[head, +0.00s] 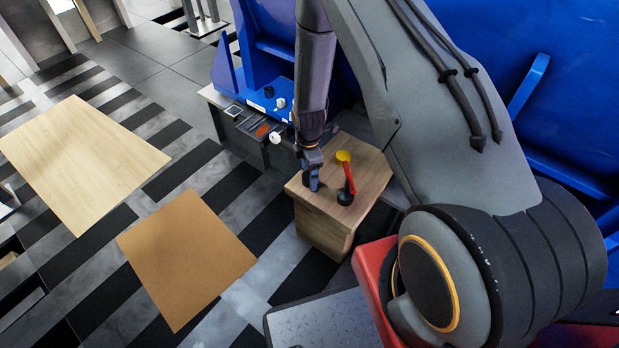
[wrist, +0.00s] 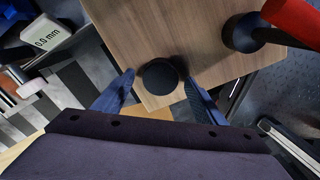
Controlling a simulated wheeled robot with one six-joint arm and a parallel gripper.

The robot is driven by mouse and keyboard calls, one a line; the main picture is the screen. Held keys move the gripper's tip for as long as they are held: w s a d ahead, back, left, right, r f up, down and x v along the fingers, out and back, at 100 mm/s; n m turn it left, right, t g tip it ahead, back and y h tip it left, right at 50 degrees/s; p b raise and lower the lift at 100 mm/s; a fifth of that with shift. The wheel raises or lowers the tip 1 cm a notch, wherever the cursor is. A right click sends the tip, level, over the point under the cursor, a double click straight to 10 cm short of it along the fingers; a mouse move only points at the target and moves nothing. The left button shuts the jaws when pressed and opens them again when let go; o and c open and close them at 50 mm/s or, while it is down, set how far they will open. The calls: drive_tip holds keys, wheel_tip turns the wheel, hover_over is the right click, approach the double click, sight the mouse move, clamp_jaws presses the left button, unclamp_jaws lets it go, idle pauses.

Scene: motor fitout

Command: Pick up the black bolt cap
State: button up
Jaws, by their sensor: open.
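A round black cap (wrist: 161,76) sits on the wooden block (wrist: 150,22), close to its near edge in the wrist view. My gripper (wrist: 159,78) is open, with one blue finger on each side of the cap. A gap shows to the left finger; the right finger is very close, and I cannot tell if it touches. In the head view my gripper (head: 312,182) points down over the left part of the wooden block (head: 322,228). There the cap is hard to make out behind the fingers.
A measuring device (wrist: 46,33) reads 0.0 mm.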

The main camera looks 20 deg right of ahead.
drive_tip(key=c, duration=1.1)
drive_tip(key=shift+r, duration=0.15)
